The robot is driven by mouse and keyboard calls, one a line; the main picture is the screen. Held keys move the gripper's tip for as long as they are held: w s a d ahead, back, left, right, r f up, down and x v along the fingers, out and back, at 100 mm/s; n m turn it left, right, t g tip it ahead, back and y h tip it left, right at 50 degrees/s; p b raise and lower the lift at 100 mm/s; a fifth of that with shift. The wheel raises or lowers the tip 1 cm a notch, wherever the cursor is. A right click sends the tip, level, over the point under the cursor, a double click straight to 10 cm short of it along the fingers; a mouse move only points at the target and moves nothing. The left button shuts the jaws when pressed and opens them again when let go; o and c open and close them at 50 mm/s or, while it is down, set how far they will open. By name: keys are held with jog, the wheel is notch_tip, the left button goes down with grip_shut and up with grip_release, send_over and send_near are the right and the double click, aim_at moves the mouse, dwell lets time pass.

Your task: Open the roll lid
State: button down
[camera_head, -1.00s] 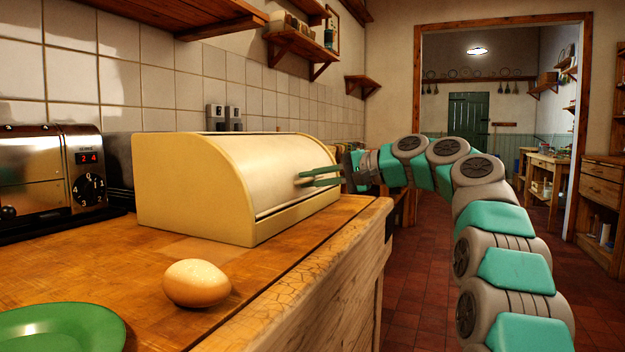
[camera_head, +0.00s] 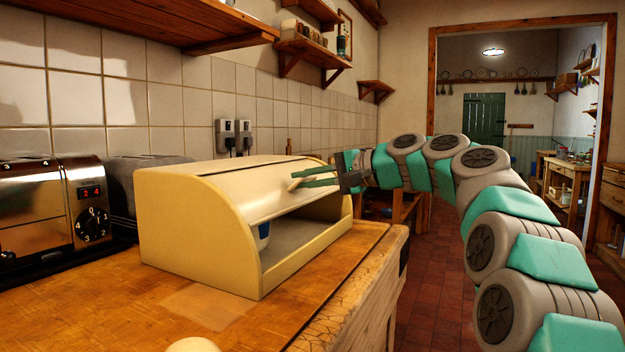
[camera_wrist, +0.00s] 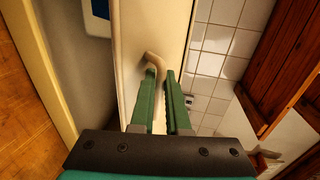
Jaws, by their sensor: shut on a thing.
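The cream bread box (camera_head: 205,238) stands on the wooden counter. Its roll lid (camera_head: 250,190) is partly raised, with a wide opening along the front below it. A pale handle (camera_head: 295,184) sticks out from the lid. My gripper (camera_head: 305,180) is shut on this handle, reaching in from the right. In the wrist view the green fingers (camera_wrist: 165,88) are around the handle (camera_wrist: 154,62), whose bent end shows beyond them. Inside the box, a blue and white item (camera_head: 263,235) shows partly behind the left side wall; it also shows in the wrist view (camera_wrist: 97,18).
A toaster (camera_head: 45,205) stands left of the box. Wall sockets with plugs (camera_head: 234,135) are behind it. A wooden shelf (camera_head: 170,25) hangs above. A pale round top, likely the egg (camera_head: 193,345), shows at the bottom edge. The counter (camera_head: 190,305) before the box is mostly clear.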

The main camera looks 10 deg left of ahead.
jog(key=shift+a+f, duration=0.1)
jog(key=shift+a, duration=0.05)
jog(key=c, duration=0.9)
grip_release()
jog(key=shift+s, duration=0.1)
jog(key=shift+f, duration=0.1)
jog(key=v, duration=0.8)
jog(key=shift+r, duration=0.25)
